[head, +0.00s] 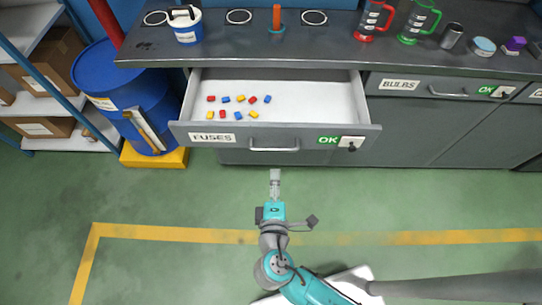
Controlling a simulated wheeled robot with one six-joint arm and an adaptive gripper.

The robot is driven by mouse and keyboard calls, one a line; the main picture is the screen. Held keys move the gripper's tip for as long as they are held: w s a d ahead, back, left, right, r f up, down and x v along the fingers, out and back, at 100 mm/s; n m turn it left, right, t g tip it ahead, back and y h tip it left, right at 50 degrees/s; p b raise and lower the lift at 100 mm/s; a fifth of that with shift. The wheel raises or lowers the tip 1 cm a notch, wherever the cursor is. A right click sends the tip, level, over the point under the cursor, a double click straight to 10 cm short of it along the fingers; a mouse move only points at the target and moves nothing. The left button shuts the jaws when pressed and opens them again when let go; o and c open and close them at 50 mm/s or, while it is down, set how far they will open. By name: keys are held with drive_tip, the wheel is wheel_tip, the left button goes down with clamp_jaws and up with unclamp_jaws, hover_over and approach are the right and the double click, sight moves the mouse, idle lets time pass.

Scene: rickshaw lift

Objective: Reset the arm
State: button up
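My arm reaches up from the bottom of the head view over the green floor. My gripper (275,176) is at its upper end, just in front of the open drawer labelled FUSES (330,133). It appears apart from the drawer's handle (273,146) and holds nothing that I can see. The fingers are seen narrow and small, so I cannot tell whether they are open or shut.
Several red, blue and yellow fuses (239,98) lie in the drawer. The workbench (340,45) holds cups and small items. A closed BULBS drawer (440,88) is to the right. A blue barrel (115,85) and shelves stand left. The floor in front is clear.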

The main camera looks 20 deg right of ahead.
drive_tip(key=s+d+f+m+g+y, duration=0.1)
drive_tip(key=s+d+f+m+y, duration=0.15)
drive_tip(key=s, duration=0.35)
drive_tip(key=s+d+f+m+g+y, duration=0.1)
drive_tip(key=s+d+f+y, duration=0.2)
drive_tip(key=s, duration=0.4)
drive_tip(key=s+d+r+m+t, duration=0.2)
drive_tip(key=s+d+r+m, duration=0.1)
drive_tip(key=s+r+m, duration=0.8)
drive_tip(key=shift+s+r+h, duration=0.35)
drive_tip(key=shift+s, duration=0.8)
